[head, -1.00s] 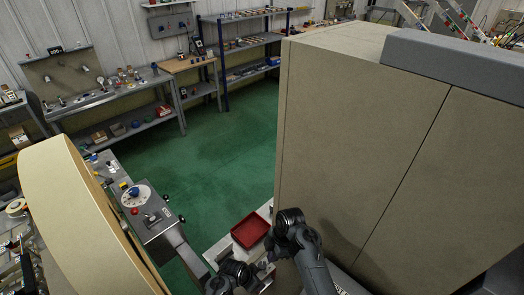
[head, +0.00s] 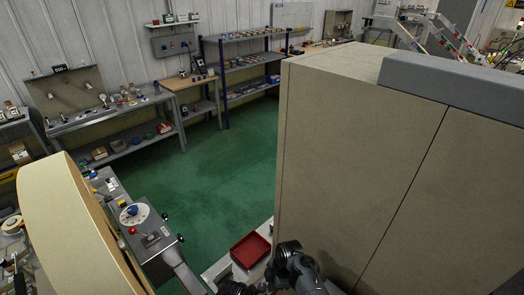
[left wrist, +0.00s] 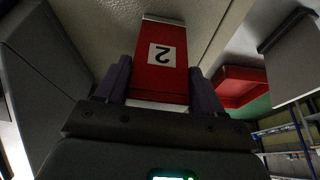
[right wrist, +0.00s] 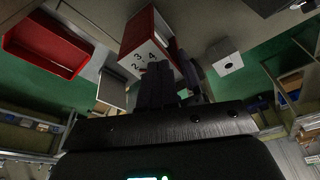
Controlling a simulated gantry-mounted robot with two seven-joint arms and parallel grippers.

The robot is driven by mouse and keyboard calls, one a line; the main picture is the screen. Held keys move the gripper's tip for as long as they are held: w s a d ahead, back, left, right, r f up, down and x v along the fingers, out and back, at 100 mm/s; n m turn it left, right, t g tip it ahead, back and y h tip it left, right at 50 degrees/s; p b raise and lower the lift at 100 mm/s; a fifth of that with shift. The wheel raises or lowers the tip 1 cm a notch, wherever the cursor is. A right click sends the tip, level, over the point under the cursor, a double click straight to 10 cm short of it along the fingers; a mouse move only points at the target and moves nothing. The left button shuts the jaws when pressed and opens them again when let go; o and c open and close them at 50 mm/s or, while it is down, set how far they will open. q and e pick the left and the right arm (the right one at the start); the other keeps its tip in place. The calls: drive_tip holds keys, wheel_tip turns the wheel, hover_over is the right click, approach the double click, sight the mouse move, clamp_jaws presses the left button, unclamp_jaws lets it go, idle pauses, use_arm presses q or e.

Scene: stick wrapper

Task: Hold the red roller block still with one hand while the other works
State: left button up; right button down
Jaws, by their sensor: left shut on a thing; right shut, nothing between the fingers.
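In the left wrist view, the red roller block (left wrist: 161,75) has a white label with a 2, seen upside down. My left gripper (left wrist: 156,88) is shut on it, one finger on each side. In the right wrist view, the block (right wrist: 138,27) shows a red side and a white face with the numbers 2, 3 and 4. My right gripper (right wrist: 165,70) is shut and empty, its fingertips in front of that white face; I cannot tell if they touch it. In the head view, my right arm shows at the bottom edge, and the block cannot be made out.
A red tray (head: 250,250) lies on the pale bench beside my arms, and it also shows in the right wrist view (right wrist: 46,45). A large beige cabinet (head: 350,150) fills the right. A grey machine with a dial (head: 135,214) stands at left. Green floor lies open beyond.

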drive_tip(key=shift+a, duration=0.55)
idle(0.4)
drive_tip(key=shift+d, duration=0.25)
drive_tip(key=shift+r, duration=0.15)
drive_tip(key=shift+a+v, duration=0.2)
drive_tip(key=shift+v, duration=1.25)
drive_tip(key=shift+a+v, duration=0.2)
drive_tip(key=shift+v, duration=1.2)
drive_tip(key=shift+s+r, duration=0.15)
